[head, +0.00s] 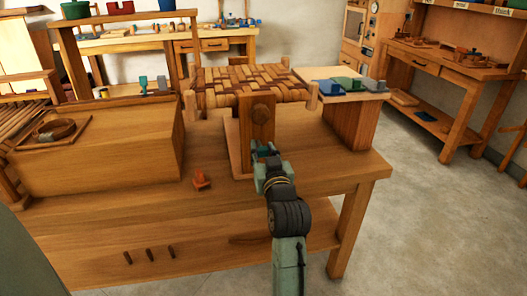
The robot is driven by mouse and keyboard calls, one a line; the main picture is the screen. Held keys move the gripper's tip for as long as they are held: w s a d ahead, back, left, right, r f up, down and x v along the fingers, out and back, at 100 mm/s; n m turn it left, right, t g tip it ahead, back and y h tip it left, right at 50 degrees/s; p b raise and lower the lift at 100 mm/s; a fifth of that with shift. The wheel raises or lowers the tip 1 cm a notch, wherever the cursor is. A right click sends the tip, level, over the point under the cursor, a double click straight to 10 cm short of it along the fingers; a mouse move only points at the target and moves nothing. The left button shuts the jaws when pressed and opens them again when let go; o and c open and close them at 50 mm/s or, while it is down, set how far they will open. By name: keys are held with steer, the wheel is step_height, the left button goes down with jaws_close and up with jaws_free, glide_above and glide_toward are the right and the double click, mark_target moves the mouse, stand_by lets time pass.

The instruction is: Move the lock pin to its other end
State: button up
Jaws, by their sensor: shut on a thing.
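My gripper (263,150) is at the lower front of an upright wooden post (258,125), seen from behind my arm. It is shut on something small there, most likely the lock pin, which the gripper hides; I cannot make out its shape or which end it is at. The post has a round wooden knob (262,113) in its upper face. It belongs to a stand that carries a frame with a woven bark seat (248,84) in light and dark strips.
The wooden bench (320,175) carries a large box (95,145) at left and a raised block (345,115) with blue, green and grey pieces at right. A small orange-brown piece (201,180) stands left of my gripper. The bench front and right corner are clear.

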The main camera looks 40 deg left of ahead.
jaws_close()
steer(key=shift+x, duration=1.4)
steer(key=o, duration=0.7)
jaws_free()
steer(key=v, duration=1.2)
